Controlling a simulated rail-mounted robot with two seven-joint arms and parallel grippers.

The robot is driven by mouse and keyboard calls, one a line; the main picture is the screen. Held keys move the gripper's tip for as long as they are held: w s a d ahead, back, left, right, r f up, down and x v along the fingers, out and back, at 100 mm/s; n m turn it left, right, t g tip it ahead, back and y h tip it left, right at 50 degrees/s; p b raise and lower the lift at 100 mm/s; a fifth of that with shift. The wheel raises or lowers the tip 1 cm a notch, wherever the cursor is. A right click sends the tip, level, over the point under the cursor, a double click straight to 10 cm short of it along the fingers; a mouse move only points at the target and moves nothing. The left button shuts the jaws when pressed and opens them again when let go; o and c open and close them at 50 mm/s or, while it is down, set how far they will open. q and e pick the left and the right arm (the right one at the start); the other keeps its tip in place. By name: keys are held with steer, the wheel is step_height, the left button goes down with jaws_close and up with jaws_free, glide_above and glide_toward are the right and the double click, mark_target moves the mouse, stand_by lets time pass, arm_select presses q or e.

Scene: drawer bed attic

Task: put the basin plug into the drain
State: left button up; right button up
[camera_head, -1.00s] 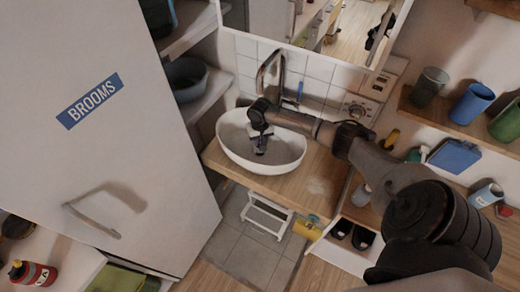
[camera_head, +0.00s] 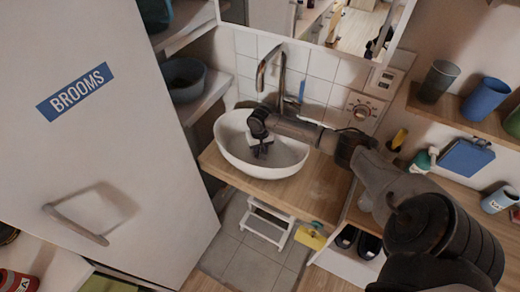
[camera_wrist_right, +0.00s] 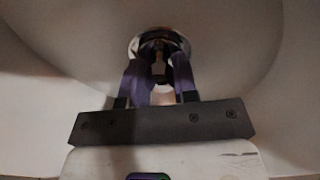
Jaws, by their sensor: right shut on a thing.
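The white oval basin (camera_head: 288,160) sits on a wooden counter. My right gripper (camera_head: 262,152) reaches down into the bowl, fingers pointing at its bottom. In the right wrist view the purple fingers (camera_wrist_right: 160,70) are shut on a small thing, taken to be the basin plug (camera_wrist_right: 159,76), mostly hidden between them. Just beyond the fingertips is the round chrome drain (camera_wrist_right: 135,45) in the basin floor. The plug overlaps the drain in this view; I cannot tell whether they touch. My left gripper is not in view.
A chrome tap (camera_head: 263,72) stands behind the basin. A white cabinet door marked BROOMS (camera_head: 110,130) is on the left. A shelf with cups (camera_head: 438,80) is on the right. A white step stool (camera_head: 266,222) stands below the counter.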

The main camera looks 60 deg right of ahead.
steer(key=shift+f, duration=0.15)
steer(key=o, duration=0.9)
step_height(320, 180, up, 7)
steer(key=shift+p, duration=0.9)
steer(key=shift+r, duration=0.4)
